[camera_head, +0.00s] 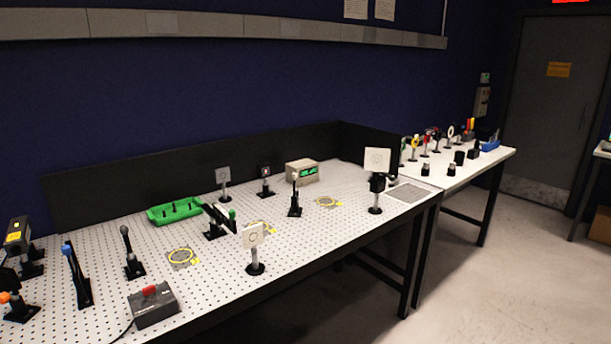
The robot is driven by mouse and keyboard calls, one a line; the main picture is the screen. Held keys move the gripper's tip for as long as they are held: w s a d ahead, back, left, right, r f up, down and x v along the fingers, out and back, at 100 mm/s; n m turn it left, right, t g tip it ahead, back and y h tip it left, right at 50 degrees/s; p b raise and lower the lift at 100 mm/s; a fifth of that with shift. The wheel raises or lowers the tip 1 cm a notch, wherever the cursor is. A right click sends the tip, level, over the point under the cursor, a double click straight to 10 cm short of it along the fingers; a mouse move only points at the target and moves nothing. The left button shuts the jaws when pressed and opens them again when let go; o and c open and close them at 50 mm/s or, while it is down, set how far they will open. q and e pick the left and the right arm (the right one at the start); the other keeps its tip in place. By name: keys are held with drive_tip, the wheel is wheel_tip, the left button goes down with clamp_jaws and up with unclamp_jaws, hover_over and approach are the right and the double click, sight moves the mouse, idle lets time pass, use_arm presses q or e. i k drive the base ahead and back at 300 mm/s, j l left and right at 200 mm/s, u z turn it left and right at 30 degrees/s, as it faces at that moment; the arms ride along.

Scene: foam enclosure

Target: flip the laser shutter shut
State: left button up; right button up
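Neither of my grippers shows in the head view. I cannot tell for sure which device is the laser shutter. A yellow and black box, perhaps the laser (17,237), sits at the left edge. Near it stand an upright black lever with a blue knob (76,272), a grey-knobbed lever (129,254) and an orange-knobbed piece (16,306).
A grey box with a red switch (153,305) sits at the front edge of the perforated table (330,222). White square cards on posts (253,236) (377,160), a green tray (174,211) and a display box (302,171) stand on it.

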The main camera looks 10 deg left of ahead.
sight(66, 249)
drive_tip(key=k+u, duration=0.1)
drive_tip(key=u, duration=1.5)
